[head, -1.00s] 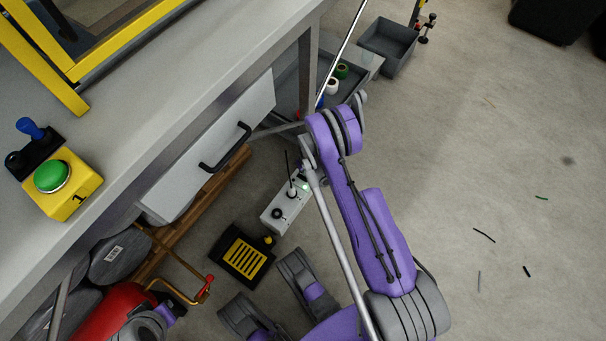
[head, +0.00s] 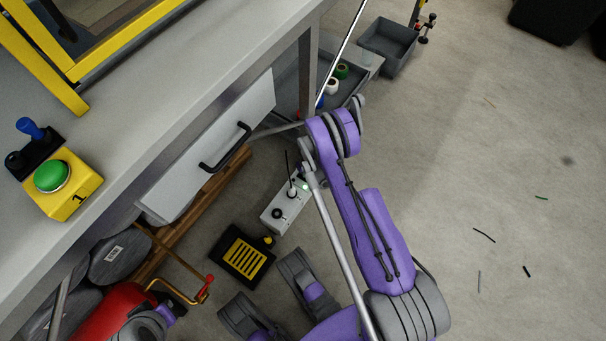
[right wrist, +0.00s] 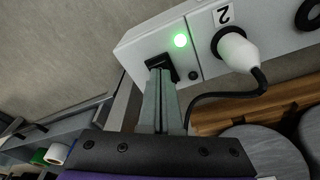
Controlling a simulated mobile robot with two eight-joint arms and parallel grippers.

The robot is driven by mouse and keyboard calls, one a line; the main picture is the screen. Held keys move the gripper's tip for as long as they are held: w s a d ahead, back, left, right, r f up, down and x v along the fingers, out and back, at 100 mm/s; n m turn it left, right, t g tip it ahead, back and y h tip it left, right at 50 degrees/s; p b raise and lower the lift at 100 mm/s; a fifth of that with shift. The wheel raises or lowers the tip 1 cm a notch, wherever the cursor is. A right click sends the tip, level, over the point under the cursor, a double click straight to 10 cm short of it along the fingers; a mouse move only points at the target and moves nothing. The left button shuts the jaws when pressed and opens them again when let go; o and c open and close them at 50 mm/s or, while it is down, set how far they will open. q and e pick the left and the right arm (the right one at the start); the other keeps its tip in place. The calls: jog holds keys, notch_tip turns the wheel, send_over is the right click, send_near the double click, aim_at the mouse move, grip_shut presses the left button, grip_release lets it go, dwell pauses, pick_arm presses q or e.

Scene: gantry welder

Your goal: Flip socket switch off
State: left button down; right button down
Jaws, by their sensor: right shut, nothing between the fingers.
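The white socket strip (head: 271,221) lies on the floor below the workbench in the head view, partly covered by my right arm. In the right wrist view the strip (right wrist: 212,68) shows a lit green lamp (right wrist: 180,40), a black rocker switch (right wrist: 163,63) at its end and a white plug (right wrist: 236,50) beside the number 2. My right gripper (right wrist: 160,76) is shut and empty, its fingertips over the black switch and seemingly touching it. The fingertips hide part of the switch, so I cannot tell its tilt. My left gripper is not in view.
The workbench drawer with a black handle (head: 226,148) overhangs near the strip. A black and yellow pedal (head: 243,254) lies close by on the floor. A grey bin (head: 388,46) stands at the back. The floor on the right is mostly clear.

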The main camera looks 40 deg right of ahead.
jog(key=shift+r+p, duration=1.7)
jog(key=shift+r, duration=1.75)
